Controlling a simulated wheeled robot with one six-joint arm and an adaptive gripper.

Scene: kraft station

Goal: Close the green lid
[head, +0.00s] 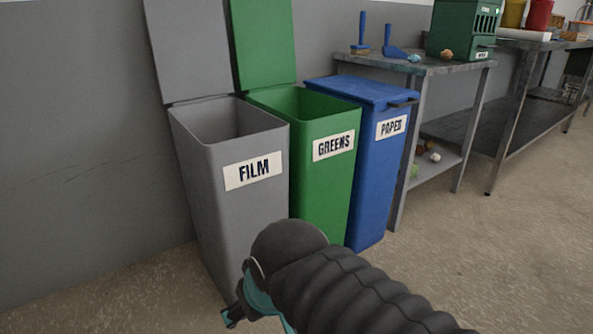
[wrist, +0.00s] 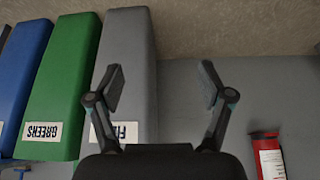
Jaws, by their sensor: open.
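The green lid (head: 263,42) stands open and upright against the wall, at the back of the green bin (head: 322,180) labelled GREENS. The bin's opening is uncovered. In the wrist view the green bin (wrist: 58,80) appears upside down at the left, and I cannot make out its lid there. My gripper (wrist: 162,88) is open, with nothing between its fingers. It is low, in front of the grey bin, and in the head view my arm hides most of it and the bottom of the green bin.
The grey FILM bin (head: 225,175) stands left of the green bin, its grey lid (head: 190,48) also open. The blue PAPER bin (head: 375,150) at the right is closed. A workbench (head: 425,64) stands beyond it. A red cylinder (wrist: 268,157) shows in the wrist view. The right-hand floor is clear.

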